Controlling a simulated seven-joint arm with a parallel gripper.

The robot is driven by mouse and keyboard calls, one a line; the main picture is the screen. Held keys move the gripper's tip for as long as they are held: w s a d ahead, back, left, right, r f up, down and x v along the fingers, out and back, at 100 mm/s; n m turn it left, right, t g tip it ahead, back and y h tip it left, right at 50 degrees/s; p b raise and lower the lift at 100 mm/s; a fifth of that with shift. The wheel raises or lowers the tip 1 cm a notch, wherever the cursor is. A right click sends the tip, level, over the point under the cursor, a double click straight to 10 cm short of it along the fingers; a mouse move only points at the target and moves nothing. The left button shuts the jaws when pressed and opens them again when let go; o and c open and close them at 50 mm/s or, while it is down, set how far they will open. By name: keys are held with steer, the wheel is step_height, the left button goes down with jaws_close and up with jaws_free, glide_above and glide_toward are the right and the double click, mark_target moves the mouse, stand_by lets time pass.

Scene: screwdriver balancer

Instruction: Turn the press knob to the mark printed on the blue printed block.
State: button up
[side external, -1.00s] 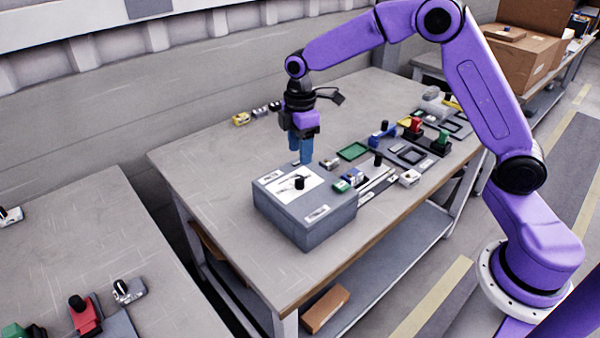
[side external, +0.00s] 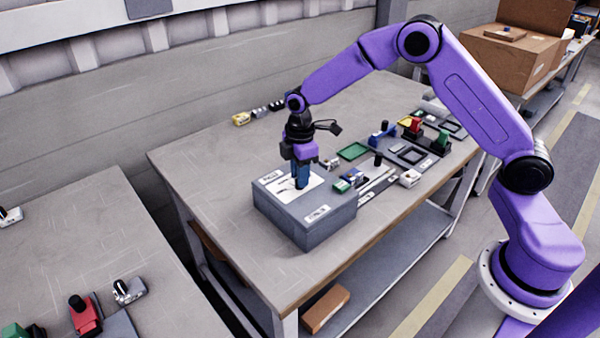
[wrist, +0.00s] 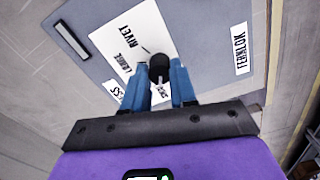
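The press knob (wrist: 159,66) is a black round knob on a white dial plate (wrist: 125,42). The plate lies on top of a grey box (side external: 318,223) and carries printed words, "RIVET" among them, with short marks. My gripper (wrist: 160,75) points down over the plate, its two blue fingers apart, one on each side of the knob. Whether they touch it cannot be told. In the side view my gripper (side external: 301,186) hides most of the knob. A small blue and white block (side external: 353,175) lies behind the box; its print is too small to read.
Small blocks, including a green one (side external: 342,186), and metal strips lie right of the box. A green frame (side external: 354,151), a blue fixture (side external: 381,134) and red and green fixtures stand farther back. The table's left part (side external: 215,190) is clear.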

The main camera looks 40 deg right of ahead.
jaws_close()
steer(key=m, duration=0.8)
steer(key=shift+m, duration=0.3)
steer(key=m, duration=0.4)
steer(key=shift+s, duration=0.1)
steer(key=m, duration=0.5)
stand_by(0.4)
